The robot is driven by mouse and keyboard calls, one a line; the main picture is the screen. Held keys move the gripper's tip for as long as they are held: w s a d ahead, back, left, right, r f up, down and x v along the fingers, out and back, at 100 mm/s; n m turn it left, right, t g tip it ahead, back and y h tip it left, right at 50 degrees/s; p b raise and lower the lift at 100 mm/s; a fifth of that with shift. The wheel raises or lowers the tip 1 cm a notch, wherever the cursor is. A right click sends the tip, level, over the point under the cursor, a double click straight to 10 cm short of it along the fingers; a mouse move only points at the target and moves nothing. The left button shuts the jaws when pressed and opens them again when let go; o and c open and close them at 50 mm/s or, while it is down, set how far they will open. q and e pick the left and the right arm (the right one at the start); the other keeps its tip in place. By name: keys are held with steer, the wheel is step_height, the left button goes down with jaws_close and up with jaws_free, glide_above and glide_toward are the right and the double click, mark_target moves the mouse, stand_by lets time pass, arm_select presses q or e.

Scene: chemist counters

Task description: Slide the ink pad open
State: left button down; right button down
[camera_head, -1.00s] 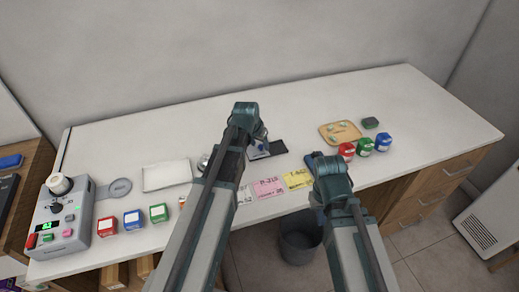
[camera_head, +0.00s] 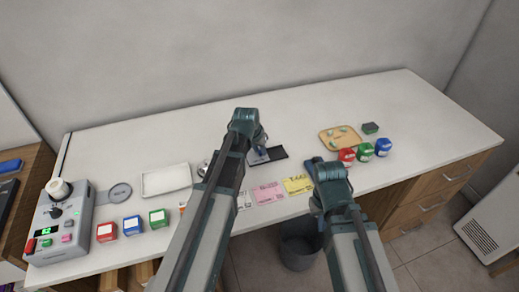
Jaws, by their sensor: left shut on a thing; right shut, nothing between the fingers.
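The ink pad (camera_head: 278,153) lies flat on the white counter near the middle, behind the paper slips. Its right part is dark, and a greyish part shows to the left of that, under my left gripper. My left gripper (camera_head: 262,152) is down at the pad's left part, shut on it; the wrist and arm hide much of the contact. My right gripper (camera_head: 311,162) is shut and empty, to the right of the pad near the counter's front edge, apart from it.
Pink (camera_head: 267,193) and yellow (camera_head: 298,185) slips lie in front of the pad. Red, green and blue pots (camera_head: 365,151) and a wooden tray (camera_head: 340,138) stand right. A white tray (camera_head: 166,180) and a grey machine (camera_head: 60,222) stand left. The counter's back is clear.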

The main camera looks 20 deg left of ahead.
stand_by(0.9)
arm_select(q)
steer(key=w+d, duration=0.1)
steer(key=d, duration=0.1)
steer(key=w+d, duration=0.2)
steer(key=d, duration=0.1)
steer(key=shift+w+d, duration=0.35)
steer(key=shift+w, duration=0.05)
steer(key=c, duration=0.7)
jaws_free()
steer(key=p+v, duration=1.2)
steer(key=v, duration=0.2)
steer(key=shift+p, duration=0.4)
steer(key=shift+w+f, duration=0.1)
steer(key=shift+w, duration=0.05)
